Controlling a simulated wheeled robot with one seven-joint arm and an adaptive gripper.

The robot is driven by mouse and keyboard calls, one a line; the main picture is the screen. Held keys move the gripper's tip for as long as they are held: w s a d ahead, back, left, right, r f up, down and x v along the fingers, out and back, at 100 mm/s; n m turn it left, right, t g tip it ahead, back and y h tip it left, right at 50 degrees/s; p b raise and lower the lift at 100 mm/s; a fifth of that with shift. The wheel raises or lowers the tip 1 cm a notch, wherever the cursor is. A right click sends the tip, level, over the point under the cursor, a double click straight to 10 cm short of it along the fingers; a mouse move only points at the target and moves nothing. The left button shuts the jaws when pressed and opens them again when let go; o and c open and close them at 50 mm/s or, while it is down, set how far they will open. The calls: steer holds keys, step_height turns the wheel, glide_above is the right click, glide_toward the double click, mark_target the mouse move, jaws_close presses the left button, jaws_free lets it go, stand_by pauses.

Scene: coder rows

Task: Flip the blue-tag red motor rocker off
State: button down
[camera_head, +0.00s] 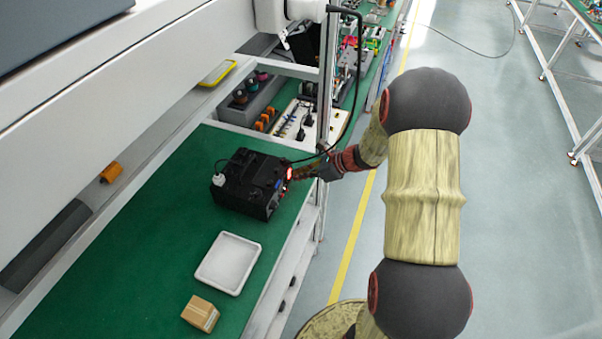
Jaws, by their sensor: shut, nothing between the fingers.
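A black box-shaped unit (236,201) sits on the green bench top, with a white plug-like piece at its left corner. A small glowing red spot (289,174) shows on its right face, at my fingertips. A tiny bluish mark (277,184) is beside it. Both are too small to read clearly as rocker and tag, and the rocker's position cannot be told. My gripper (295,174) is shut and empty, reaching in from the right with its tips at or very near that face. Its fingers partly hide this part of the face. I cannot tell whether they touch.
A white tray (204,272) and a cardboard box (200,314) stand on the green bench (130,235) in front. A metal post (325,85) with a black cable rises just behind my gripper. A grey bin and orange parts lie farther back. The aisle on the right is clear.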

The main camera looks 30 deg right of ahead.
steer(key=shift+r, duration=0.1)
steer(key=shift+r+p, duration=0.5)
steer(key=shift+r, duration=0.3)
